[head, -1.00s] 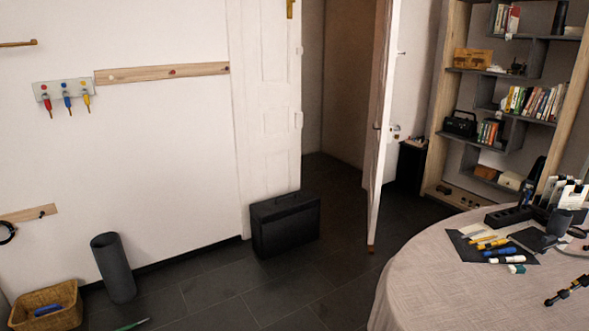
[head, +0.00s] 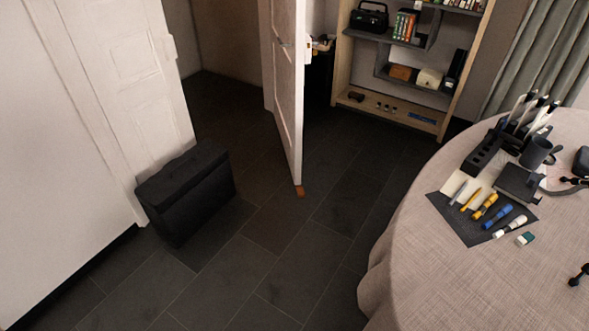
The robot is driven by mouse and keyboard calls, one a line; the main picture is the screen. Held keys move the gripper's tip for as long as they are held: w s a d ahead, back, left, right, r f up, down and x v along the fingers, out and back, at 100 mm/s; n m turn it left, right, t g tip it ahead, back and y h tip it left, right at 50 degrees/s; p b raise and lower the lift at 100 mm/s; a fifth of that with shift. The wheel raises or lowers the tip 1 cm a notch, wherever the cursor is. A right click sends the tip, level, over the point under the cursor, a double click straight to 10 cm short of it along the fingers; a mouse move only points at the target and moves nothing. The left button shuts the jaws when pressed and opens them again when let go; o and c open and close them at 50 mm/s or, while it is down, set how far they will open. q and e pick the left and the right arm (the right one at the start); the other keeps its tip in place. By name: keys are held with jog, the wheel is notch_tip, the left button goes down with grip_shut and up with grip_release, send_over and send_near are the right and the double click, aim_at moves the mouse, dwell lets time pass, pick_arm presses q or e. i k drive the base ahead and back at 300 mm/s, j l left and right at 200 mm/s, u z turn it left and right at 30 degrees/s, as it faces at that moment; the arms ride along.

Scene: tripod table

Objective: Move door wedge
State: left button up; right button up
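A small orange-brown door wedge (head: 300,190) lies on the dark tiled floor at the bottom free edge of the white door (head: 287,95). The door stands ajar, and the wedge appears to touch or sit just under its lower corner; I cannot tell which. Neither of my grippers shows in the head view.
A black case (head: 186,192) stands on the floor by the left door panel. A round table with a pale cloth (head: 440,270) fills the right, bearing pens and a mug (head: 536,152). A shelf unit (head: 391,115) stands behind. The floor (head: 270,262) between case and table is clear.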

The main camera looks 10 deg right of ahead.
aim_at(301, 193)
jog(key=i+z, duration=0.3)
jog(key=i+j+z, duration=0.1)
jog(key=z, duration=0.15)
jog(key=i+j+z, duration=0.1)
jog(key=i+j, duration=0.45)
jog(key=i+j+z, duration=0.1)
jog(key=i+j, duration=0.4)
jog(key=j, duration=0.2)
jog(key=i+j, duration=0.1)
jog(key=i, duration=0.35)
jog(key=i+j+z, duration=0.15)
jog(key=i, duration=0.3)
jog(key=i+j, duration=0.1)
jog(key=i, duration=0.3)
jog(key=i+j+z, duration=0.1)
jog(key=i, duration=0.35)
